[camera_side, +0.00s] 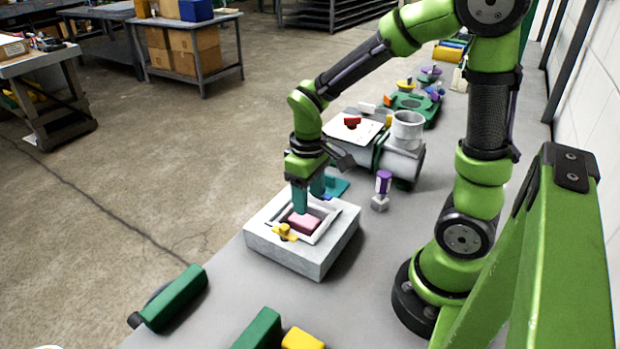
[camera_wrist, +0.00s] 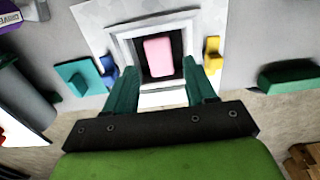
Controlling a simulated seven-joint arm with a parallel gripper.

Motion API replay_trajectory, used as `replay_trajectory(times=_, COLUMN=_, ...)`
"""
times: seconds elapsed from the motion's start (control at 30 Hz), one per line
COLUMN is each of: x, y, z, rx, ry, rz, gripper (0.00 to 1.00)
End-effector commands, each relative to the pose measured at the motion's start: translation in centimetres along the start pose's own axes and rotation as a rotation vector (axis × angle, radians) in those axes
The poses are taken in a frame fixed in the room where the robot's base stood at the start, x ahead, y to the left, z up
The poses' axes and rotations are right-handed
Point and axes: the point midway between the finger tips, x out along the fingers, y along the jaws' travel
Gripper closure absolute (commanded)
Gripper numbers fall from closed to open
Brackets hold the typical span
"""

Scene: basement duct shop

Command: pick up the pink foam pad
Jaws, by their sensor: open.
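The pink foam pad (camera_side: 304,222) lies in the dark square opening of a light grey box (camera_side: 314,262) on the bench. In the wrist view the pad (camera_wrist: 158,57) lies inside the box's stepped frame (camera_wrist: 122,45), just beyond my fingertips. My gripper (camera_side: 309,200) points down over the box, its teal fingers apart. In the wrist view my gripper (camera_wrist: 165,75) is open with nothing between the fingers. The pad is in line with the gap between them. From the side view I cannot tell whether a finger touches the pad.
A yellow piece (camera_side: 283,232) sits on the box's rim beside the opening. A teal block (camera_side: 334,187) lies behind the box. A grey duct fitting (camera_side: 402,158) and a purple-topped item (camera_side: 383,184) stand farther back right. A green block (camera_side: 173,298) lies at the front left bench edge.

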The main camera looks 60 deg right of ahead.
Motion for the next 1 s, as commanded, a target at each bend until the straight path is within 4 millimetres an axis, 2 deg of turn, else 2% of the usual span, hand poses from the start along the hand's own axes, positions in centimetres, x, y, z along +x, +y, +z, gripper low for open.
replay_trajectory(times=0.1, x=1.7, y=0.0, z=0.0, rx=0.002, ry=-0.003, rz=0.0, gripper=0.45)
replay_trajectory(times=0.33, x=3.3, y=0.1, z=-0.1, rx=0.002, ry=-0.002, rz=0.0, gripper=0.45)
replay_trajectory(times=0.6, x=7.1, y=0.4, z=-0.3, rx=0.001, ry=-0.002, rz=0.0, gripper=0.45)
replay_trajectory(times=0.9, x=7.6, y=0.3, z=-0.3, rx=0.002, ry=0.002, rz=0.0, gripper=0.45)
replay_trajectory(times=1.0, x=7.6, y=0.3, z=-0.3, rx=0.002, ry=0.002, rz=0.0, gripper=0.58)
